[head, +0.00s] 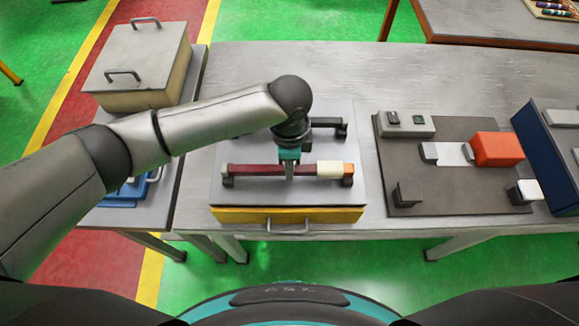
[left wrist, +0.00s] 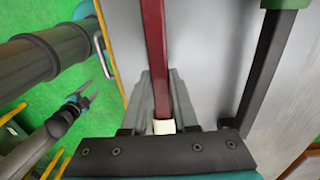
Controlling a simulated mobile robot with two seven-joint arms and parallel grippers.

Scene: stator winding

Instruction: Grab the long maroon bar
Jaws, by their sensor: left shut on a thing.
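The long maroon bar (head: 255,170) lies across the grey plate on the workbench, with a cream-white section (head: 330,169) and an orange end block (head: 348,169) at its right. My left gripper (head: 289,172) points down over the bar's middle and is shut on it. In the left wrist view the bar (left wrist: 154,50) runs up between the fingers (left wrist: 163,95), and its white section (left wrist: 163,126) shows near the gripper base. I cannot tell whether the bar is clear of its supports. My right gripper (left wrist: 82,96) appears small in the left wrist view; its jaws are unclear.
A dark bar (head: 326,121) lies behind the maroon one. A yellow drawer front (head: 240,215) with a handle is below the plate. A dark fixture board (head: 455,135) with an orange block (head: 497,149) is at right. A beige lidded box (head: 140,60) stands at left.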

